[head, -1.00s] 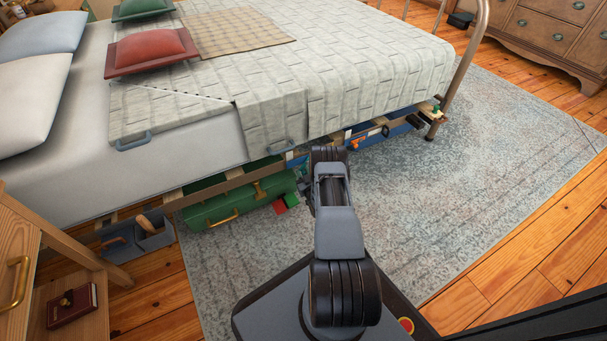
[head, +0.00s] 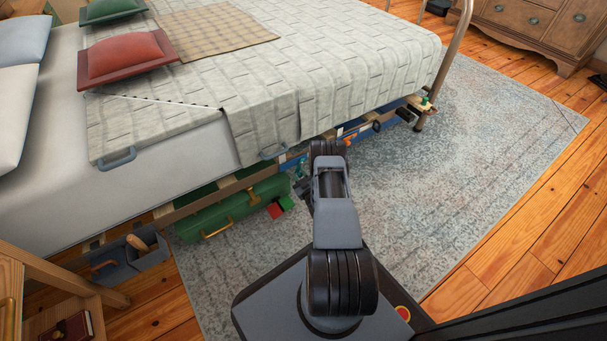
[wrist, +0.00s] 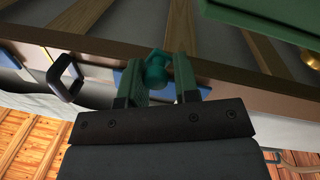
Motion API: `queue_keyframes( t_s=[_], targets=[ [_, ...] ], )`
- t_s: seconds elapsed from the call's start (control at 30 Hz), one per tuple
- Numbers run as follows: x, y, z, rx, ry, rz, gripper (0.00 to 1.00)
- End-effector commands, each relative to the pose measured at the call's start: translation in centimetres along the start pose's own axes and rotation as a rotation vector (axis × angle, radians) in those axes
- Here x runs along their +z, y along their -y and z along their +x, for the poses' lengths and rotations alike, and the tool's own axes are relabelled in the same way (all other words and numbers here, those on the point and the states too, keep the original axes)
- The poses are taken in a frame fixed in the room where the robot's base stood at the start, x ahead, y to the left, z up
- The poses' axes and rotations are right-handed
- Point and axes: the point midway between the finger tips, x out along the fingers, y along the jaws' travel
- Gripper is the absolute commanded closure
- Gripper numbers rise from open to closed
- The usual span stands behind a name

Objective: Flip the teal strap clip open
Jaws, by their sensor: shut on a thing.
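In the wrist view, my gripper (wrist: 157,82) has its two fingers on either side of a small teal piece, the strap clip (wrist: 157,68). The fingers are shut on it, and it sits near their tips, in front of a brown wooden bed rail (wrist: 105,52). Whether the clip is flipped open cannot be told. In the head view, my arm reaches to the bed's side edge, and its own links hide the gripper and the clip.
A green case (head: 232,208) lies under the bed, and a green surface (wrist: 275,15) fills the wrist view's top right. A dark loop handle (wrist: 66,76) is left of the fingers. A grey caddy (head: 122,262) sits under the bed at left.

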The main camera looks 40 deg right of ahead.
Motion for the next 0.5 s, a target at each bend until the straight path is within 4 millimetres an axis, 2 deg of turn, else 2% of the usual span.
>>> queue_keyframes(
  t_s=[0.37,0.4,0.5],
  targets=[
    [-0.15,-0.32,0.29,0.011,-0.006,-0.019,1.0],
    [-0.15,-0.33,0.29,0.011,-0.006,-0.019,0.68],
    [-0.16,-0.19,0.29,0.009,-0.005,-0.018,0.58]
  ],
)
